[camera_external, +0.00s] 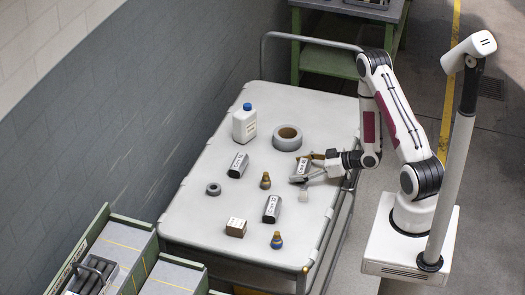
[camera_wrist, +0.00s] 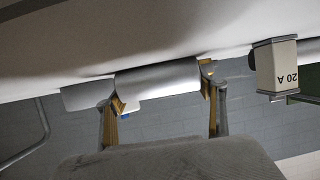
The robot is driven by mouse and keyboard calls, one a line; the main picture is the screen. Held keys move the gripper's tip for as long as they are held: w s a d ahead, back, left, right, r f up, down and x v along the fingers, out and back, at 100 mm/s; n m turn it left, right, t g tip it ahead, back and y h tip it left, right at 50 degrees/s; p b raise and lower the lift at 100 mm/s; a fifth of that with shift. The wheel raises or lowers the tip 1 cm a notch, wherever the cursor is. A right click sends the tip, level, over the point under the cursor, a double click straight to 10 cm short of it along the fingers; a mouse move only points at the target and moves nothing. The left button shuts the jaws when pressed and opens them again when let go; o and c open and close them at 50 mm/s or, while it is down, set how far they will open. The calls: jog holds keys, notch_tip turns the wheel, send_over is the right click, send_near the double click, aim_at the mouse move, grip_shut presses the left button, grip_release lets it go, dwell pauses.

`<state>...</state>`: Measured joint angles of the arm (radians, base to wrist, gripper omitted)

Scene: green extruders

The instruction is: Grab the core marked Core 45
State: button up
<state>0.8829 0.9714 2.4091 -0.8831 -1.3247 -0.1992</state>
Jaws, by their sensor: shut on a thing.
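My gripper (camera_external: 306,168) is low over the right side of the white table, shut on a grey core (camera_external: 298,172) with a pale label that is too small to read surely. In the wrist view the held core (camera_wrist: 158,78) lies across between the two yellow-padded fingers, one at each end; its label is not seen there. A second labelled core (camera_external: 238,165) lies apart to the left. A third core (camera_external: 271,209) lies nearer the table's front. Their numbers are also too small to read surely.
A grey ring roll (camera_external: 288,138) and a white jug (camera_external: 244,123) stand behind. A white block (camera_external: 303,195) is close to my gripper; it reads 20 A in the wrist view (camera_wrist: 277,68). A small bulb-shaped piece (camera_external: 265,181), dark ring (camera_external: 213,188) and brown box (camera_external: 236,228) stand leftward.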

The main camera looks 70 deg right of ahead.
aim_at(300, 166)
jog(key=shift+r, duration=0.25)
jog(key=shift+r, duration=4.75)
